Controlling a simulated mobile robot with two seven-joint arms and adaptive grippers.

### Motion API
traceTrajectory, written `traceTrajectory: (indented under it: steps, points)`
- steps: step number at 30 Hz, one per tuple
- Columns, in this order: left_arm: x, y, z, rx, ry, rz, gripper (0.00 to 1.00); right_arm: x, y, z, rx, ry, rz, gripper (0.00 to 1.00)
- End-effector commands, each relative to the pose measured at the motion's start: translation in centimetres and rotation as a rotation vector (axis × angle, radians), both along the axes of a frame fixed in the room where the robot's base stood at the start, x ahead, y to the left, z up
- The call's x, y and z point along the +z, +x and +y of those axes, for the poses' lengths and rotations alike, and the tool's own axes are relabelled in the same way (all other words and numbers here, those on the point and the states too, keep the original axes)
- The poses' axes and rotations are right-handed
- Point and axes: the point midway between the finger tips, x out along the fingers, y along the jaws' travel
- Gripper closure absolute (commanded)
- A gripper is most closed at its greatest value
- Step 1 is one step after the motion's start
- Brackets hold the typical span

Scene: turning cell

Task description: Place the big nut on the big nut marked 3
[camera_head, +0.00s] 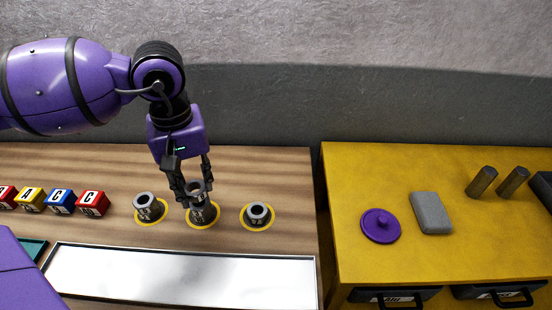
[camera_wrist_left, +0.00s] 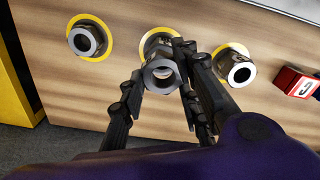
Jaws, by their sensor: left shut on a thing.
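My left gripper (camera_head: 193,192) is shut on a grey metal nut (camera_head: 196,187), held over the middle of three yellow rings on the wooden table. A dark grey nut (camera_head: 202,217) with pale markings stands on that middle ring, just below the held nut. I cannot tell whether the two touch. In the left wrist view, the held nut (camera_wrist_left: 160,75) sits between the fingers, its hole facing the camera, and partly hides the middle nut (camera_wrist_left: 158,42). Another nut (camera_head: 148,208) stands on the left ring and a lower one (camera_head: 258,213) on the right ring. Their marks are too small to read.
Several letter cubes (camera_head: 61,200) stand at the left. A long white tray (camera_head: 180,275) lies along the front. On the yellow cabinet (camera_head: 345,185) are a purple lid (camera_head: 381,225), a grey block (camera_head: 430,212) and two dark cylinders (camera_head: 482,181). The wood behind the rings is clear.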

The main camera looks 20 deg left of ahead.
Motion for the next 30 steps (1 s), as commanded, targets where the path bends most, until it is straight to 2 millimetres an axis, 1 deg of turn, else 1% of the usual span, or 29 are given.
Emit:
traceTrajectory:
  steps: [1, 3, 11, 16, 17, 20, 21, 30]
  points:
    - [-1.1, -0.2, -0.1, 0.0, -0.001, 0.005, 1.0, 0.0, 0.0, 0.0, 0.0, 0.0, 0.0, 0.6]
    - [-1.9, -0.2, 0.0, 0.0, -0.001, 0.004, 1.0, 0.0, 0.0, 0.0, 0.0, 0.0, 0.0, 0.6]
    - [-2.1, -0.2, -0.1, 0.0, -0.001, 0.002, 1.0, 0.0, -0.1, 0.0, 0.0, 0.0, 0.002, 0.6]
    - [-2.7, -0.2, -0.1, 0.0, -0.001, 0.004, 1.0, -0.6, -0.5, 0.0, 0.0, -0.001, 0.011, 0.6]
    - [-2.6, -0.2, -0.1, 0.0, -0.001, 0.004, 0.66, -0.5, -0.4, 0.0, 0.001, -0.001, 0.01, 0.6]
    - [-2.5, -0.2, -0.1, 0.0, -0.001, 0.003, 0.53, -0.4, -0.4, 0.0, 0.001, -0.001, 0.009, 0.6]
    - [-2.5, -0.2, -0.1, 0.0, -0.001, 0.003, 0.51, -0.4, -0.4, 0.0, 0.001, -0.001, 0.009, 0.6]
    - [-2.3, -0.2, -0.1, 0.0, -0.001, 0.002, 0.51, -0.2, -0.2, 0.0, 0.001, -0.001, 0.005, 0.6]
